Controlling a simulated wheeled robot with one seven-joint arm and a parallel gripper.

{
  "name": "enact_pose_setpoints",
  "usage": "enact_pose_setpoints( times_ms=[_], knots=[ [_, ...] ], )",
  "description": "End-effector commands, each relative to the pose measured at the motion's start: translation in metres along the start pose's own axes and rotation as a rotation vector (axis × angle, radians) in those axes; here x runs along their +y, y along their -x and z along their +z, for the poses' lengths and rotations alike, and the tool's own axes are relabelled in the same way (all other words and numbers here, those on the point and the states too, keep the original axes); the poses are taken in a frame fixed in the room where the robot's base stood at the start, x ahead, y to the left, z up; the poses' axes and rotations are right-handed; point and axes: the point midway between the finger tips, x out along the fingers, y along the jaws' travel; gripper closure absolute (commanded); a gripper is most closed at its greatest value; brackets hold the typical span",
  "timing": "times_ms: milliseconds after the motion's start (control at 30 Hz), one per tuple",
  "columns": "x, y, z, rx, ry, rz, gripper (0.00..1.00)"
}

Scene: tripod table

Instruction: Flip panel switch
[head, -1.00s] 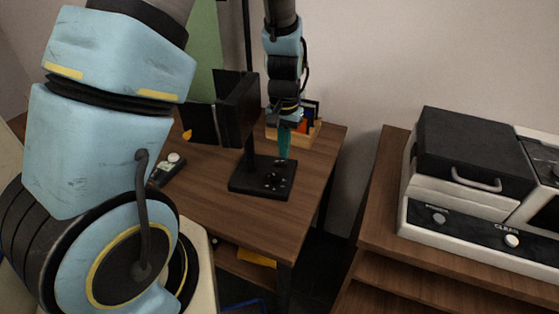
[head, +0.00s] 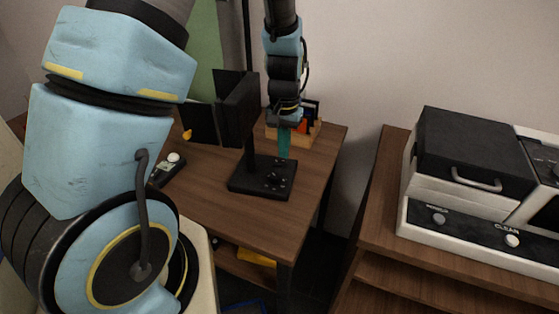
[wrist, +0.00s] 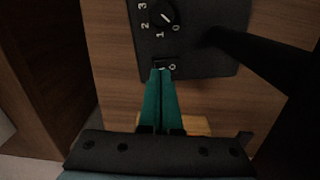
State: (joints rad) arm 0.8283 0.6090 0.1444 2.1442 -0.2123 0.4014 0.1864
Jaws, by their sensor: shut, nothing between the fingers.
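The black panel (head: 262,178) is the flat base of a stand on the wooden table. In the wrist view, the panel (wrist: 205,62) carries a small switch (wrist: 165,66) marked with a 0, and a round knob (wrist: 163,15) with numbers around it. My gripper (head: 284,157) has teal fingers, shut and empty, pointing down at the panel's far right part. In the wrist view, the fingertips (wrist: 161,72) lie right at the switch and cover part of it. I cannot tell whether they touch it.
A black post (wrist: 262,58) rises from the panel and bears a dark upright screen-like part (head: 237,112). A wooden organizer (head: 303,136) stands behind my gripper. A small device (head: 166,170) lies left of the panel. A cabinet with a black-lidded machine (head: 472,150) stands at right.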

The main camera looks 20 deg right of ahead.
Motion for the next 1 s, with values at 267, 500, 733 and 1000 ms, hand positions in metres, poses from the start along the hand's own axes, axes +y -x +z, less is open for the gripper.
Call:
enact_pose_setpoints(
  times_ms=[267,500,733,1000],
  knots=[
    [0.0,-0.005,0.0,0.0,0.0,0.0,1.0],
    [0.0,-0.008,0.0,0.0,0.0,0.0,1.0],
    [0.0,-0.011,0.0,-0.001,0.0,0.0,1.0],
    [0.0,-0.015,0.0,-0.001,0.0,0.0,1.0]
  ],
)
